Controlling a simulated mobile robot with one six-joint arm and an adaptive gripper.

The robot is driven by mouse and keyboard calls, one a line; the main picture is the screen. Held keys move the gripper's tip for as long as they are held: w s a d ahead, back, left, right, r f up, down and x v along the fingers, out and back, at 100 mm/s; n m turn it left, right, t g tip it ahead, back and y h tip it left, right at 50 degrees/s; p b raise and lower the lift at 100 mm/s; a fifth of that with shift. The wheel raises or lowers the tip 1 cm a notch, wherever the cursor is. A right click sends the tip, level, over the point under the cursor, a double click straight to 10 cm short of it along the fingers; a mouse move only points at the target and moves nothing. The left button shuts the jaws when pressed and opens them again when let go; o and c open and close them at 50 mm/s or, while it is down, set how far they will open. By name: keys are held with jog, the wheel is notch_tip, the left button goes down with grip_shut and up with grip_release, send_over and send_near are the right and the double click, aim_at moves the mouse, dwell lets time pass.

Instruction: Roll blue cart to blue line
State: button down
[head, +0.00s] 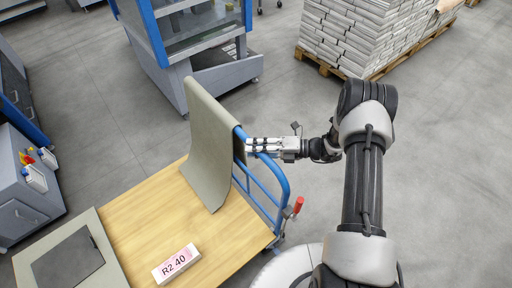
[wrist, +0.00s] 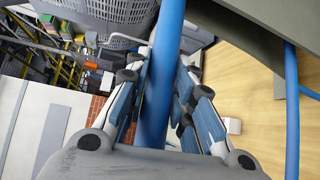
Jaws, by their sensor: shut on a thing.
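The blue cart has a wooden deck (head: 215,232) and a blue tube handle (head: 277,172) at its right end. A grey-green cloth or sheet (head: 210,130) hangs over the handle and down onto the deck. My gripper (head: 256,146) is at the top of the handle and shut on its tube. In the wrist view, the fingers (wrist: 158,85) lie on both sides of the blue tube (wrist: 165,60). I cannot make out a blue line on the floor in either view.
A blue-framed machine (head: 190,50) stands behind the cart. Stacked paper bundles on a pallet (head: 325,67) stand at the back right. A grey cabinet with bottles (head: 28,205) is at the left. A box marked R2 40 (head: 176,264) lies on the deck.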

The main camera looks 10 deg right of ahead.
jog(key=c, duration=1.4)
grip_release()
jog(key=shift+o, duration=0.2)
jog(key=v, duration=1.2)
